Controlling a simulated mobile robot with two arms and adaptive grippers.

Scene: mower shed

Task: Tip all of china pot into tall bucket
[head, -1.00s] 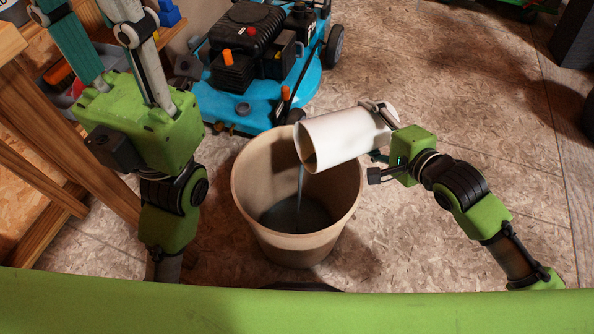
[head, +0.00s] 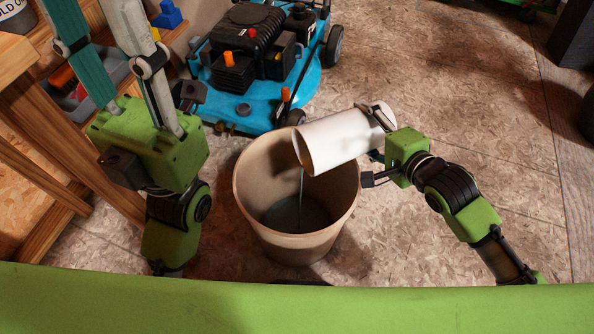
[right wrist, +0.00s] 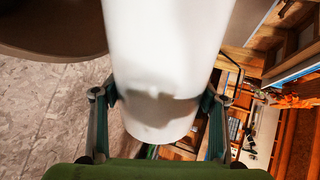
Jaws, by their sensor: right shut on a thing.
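The white china pot (head: 340,141) is held tilted over the tall bucket, its mouth facing left and slightly down. A thin grey stream (head: 301,190) runs from its mouth into the bucket. The beige tall bucket (head: 262,205) stands upright on the floor with dark grey contents (head: 297,214) low inside. My right gripper (head: 378,118) is shut on the pot; in the right wrist view its fingers (right wrist: 157,105) grip both sides of the pot (right wrist: 165,50). My left gripper (head: 98,35) is open and empty, left of the bucket.
A blue mower (head: 245,112) stands just behind the bucket. A wooden bench (head: 25,75) is at the left, beside my left arm, with a grey tray (head: 85,98) behind it.

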